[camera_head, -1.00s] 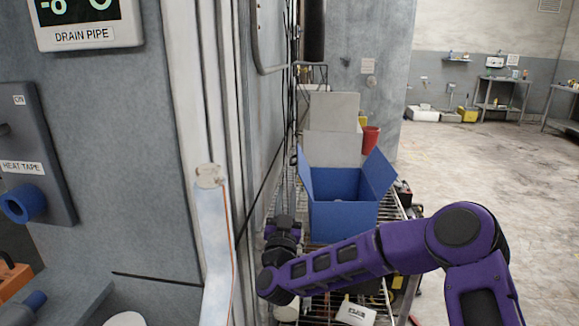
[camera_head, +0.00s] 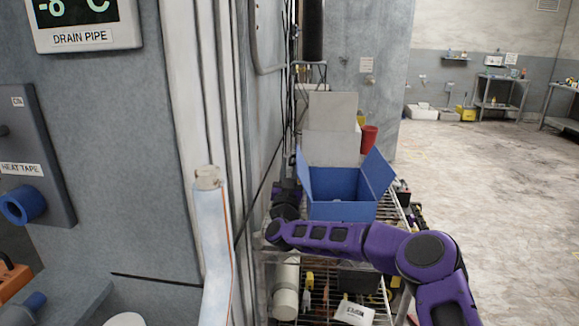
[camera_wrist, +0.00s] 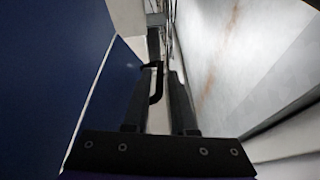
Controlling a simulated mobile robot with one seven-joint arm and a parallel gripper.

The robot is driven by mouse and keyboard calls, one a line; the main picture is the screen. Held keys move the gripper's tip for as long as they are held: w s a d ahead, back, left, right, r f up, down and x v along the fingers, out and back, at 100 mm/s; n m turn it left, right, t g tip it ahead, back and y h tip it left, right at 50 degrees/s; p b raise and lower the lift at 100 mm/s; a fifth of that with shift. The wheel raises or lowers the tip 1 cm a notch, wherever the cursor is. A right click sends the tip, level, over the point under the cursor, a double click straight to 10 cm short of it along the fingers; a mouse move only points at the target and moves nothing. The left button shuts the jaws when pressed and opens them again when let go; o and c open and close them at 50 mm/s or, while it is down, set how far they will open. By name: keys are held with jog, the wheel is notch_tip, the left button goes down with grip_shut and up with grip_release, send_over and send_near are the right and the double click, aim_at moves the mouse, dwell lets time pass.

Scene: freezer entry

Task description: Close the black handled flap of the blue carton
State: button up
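The blue carton (camera_head: 343,210) stands open on a wire rack, its left flap (camera_head: 306,177) and right flap (camera_head: 379,171) standing up and spread outward. A small dark piece, which looks like the black handle (camera_head: 292,160), shows at the outer side of the left flap. My gripper (camera_head: 287,187) is beside the left flap, between it and the wall, mostly dark and small in the head view. In the wrist view my gripper (camera_wrist: 163,85) has its two fingers apart. The black handle (camera_wrist: 157,84) appears between them, close to the left finger; contact is unclear. Blue carton surface fills the left.
A grey-white box (camera_head: 333,138) stands behind the carton, with a red cup (camera_head: 369,139) beside it. The wall panel (camera_head: 268,120) is close on the left. Bottles and small items lie on the shelf (camera_head: 318,308) below. Open floor (camera_head: 480,200) lies to the right.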

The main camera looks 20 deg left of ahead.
grip_shut()
dwell(1.5)
